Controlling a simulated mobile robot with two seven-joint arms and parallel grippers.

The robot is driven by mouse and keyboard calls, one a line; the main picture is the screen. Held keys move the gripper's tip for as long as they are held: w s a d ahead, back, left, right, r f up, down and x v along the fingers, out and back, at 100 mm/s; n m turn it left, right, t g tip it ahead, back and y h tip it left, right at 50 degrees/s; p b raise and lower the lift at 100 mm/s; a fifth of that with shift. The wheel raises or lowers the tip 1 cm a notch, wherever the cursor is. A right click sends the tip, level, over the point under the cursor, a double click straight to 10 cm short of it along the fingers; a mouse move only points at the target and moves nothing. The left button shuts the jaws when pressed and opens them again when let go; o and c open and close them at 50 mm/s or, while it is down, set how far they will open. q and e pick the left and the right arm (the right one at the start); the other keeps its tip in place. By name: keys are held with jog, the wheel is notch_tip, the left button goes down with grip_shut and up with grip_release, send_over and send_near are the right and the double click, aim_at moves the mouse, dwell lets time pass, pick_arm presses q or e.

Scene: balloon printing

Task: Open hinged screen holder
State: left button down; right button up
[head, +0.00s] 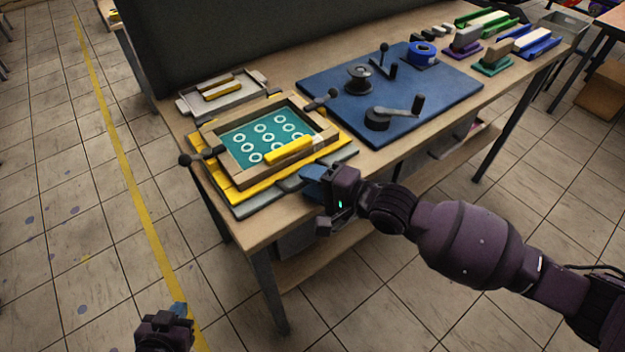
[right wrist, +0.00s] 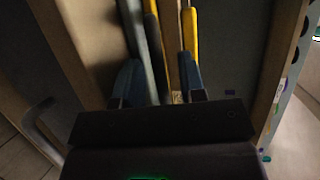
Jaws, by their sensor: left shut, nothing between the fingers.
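The hinged screen holder (head: 232,175) lies flat on the near left end of the workbench. It is a wooden frame around a teal screen with white rings (head: 262,138), lying on a yellow base (head: 240,192). Black-knobbed handles stick out at two sides, and a yellow bar (head: 290,149) lies along its front. My right gripper (head: 314,186) is at the holder's front edge. In the right wrist view its blue fingers (right wrist: 160,82) are apart, with yellow and grey board edges between or just beyond them; contact is unclear. My left gripper (head: 178,310) is low over the floor, shut and empty.
The wooden workbench (head: 262,222) carries a blue board (head: 345,92) with cranks, a grey tray (head: 190,103) behind the holder, and several coloured blocks at the far right. A dark panel stands along the back. Floor in front is clear.

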grip_shut()
pick_arm(q)
jog(key=shift+r, duration=0.1)
pick_arm(e)
jog(key=shift+r, duration=0.1)
